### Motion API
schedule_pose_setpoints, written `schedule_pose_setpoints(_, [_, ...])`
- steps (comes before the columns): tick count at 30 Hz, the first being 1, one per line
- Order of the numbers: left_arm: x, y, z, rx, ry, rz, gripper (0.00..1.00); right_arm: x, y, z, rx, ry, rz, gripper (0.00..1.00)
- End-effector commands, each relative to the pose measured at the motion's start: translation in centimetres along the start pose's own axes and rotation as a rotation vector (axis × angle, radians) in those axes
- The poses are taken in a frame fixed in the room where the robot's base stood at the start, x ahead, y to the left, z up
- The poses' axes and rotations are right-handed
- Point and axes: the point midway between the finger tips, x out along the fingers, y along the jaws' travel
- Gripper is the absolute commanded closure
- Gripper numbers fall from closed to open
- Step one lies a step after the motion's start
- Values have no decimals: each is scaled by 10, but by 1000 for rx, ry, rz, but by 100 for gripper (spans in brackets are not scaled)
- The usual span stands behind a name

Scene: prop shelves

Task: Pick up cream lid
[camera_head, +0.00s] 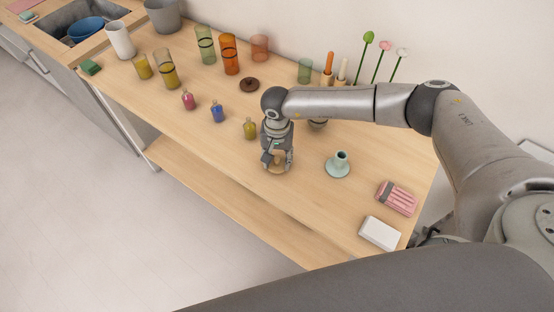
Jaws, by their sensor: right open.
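A small round cream to tan lid (276,171) lies flat on the wooden table near its front edge. My right gripper (277,162) points straight down directly over it, with its fingers open around the lid's upper middle. The fingers hide part of the lid, and I cannot tell whether they touch it. My left gripper is not in view.
A pale teal candle holder (338,166) stands to the right. A dark brown lid (249,85) lies behind. A white box (379,233) sits front right.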

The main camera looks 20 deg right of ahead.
Motion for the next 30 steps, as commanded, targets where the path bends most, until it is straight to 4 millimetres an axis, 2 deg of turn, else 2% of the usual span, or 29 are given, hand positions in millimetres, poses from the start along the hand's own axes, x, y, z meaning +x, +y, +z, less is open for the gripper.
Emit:
schedule_pose_setpoints(7, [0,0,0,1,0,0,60,2,0,0,-1,0,0,59])
schedule_pose_setpoints(17, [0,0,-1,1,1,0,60,2,0,0,0,0,0,100])
schedule_pose_setpoints(26, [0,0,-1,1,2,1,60,1,0,0,0,0,-1,100])
schedule_pose_setpoints(30, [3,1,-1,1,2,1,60,-6,0,-1,0,0,-2,100])
